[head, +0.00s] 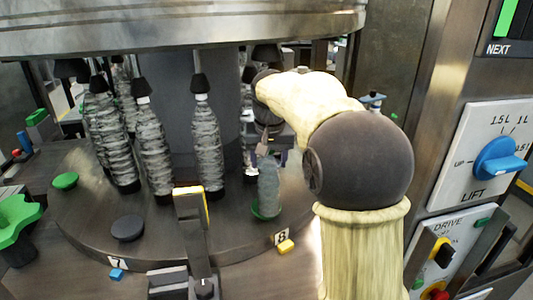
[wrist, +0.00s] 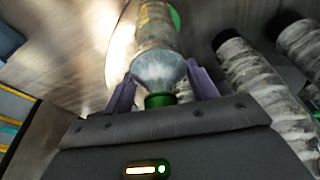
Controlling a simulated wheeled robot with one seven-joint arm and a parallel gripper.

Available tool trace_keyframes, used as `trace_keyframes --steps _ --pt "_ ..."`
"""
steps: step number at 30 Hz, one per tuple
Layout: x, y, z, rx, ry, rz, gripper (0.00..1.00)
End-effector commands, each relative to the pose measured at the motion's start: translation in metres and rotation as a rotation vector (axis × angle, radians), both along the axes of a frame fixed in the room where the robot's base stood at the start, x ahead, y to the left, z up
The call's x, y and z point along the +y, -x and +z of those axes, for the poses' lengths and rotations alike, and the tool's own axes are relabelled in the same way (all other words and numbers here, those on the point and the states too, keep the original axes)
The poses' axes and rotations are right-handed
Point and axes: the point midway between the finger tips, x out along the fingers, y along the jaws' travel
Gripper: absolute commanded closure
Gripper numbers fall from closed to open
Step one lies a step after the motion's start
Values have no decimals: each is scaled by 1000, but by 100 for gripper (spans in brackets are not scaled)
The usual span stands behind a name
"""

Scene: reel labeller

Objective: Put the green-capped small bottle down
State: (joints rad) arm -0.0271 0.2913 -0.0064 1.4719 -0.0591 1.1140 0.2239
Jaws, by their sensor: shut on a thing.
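The small bottle (head: 268,192) stands upright, grey and translucent, over a green round pad (head: 257,211) at the front right of the round table. I cannot tell whether its base touches the pad. My gripper (head: 268,155) is above the bottle and shut on its upper end; the arm partly covers this area. In the wrist view the purple fingers (wrist: 161,84) sit on both sides of the bottle's neck. The green cap (wrist: 160,99) shows between them, and the bottle body (wrist: 157,30) extends away. A piece of the green pad (wrist: 175,17) shows past its far end.
Several wrapped bottles (head: 155,150) hang under black heads on the round table (head: 90,222). A black pad (head: 128,228) and another green pad (head: 66,181) are empty. A post with a yellow edge (head: 191,215) stands in front. A control panel (head: 480,160) is at right.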

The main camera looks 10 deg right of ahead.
Motion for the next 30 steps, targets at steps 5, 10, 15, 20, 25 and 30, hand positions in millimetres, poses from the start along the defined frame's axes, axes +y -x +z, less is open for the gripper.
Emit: trace_keyframes --steps 5,10,15,20,25,30 --pt "-1 -23 3 -1 0 -1 100" --pt "-1 -31 -1 0 0 -1 100" --pt "-1 -30 -5 -3 0 -1 100" --pt "-1 -30 -5 -3 0 -1 100" --pt "-1 -30 -8 0 0 -1 35" --pt "-1 -30 -8 0 0 -1 21"
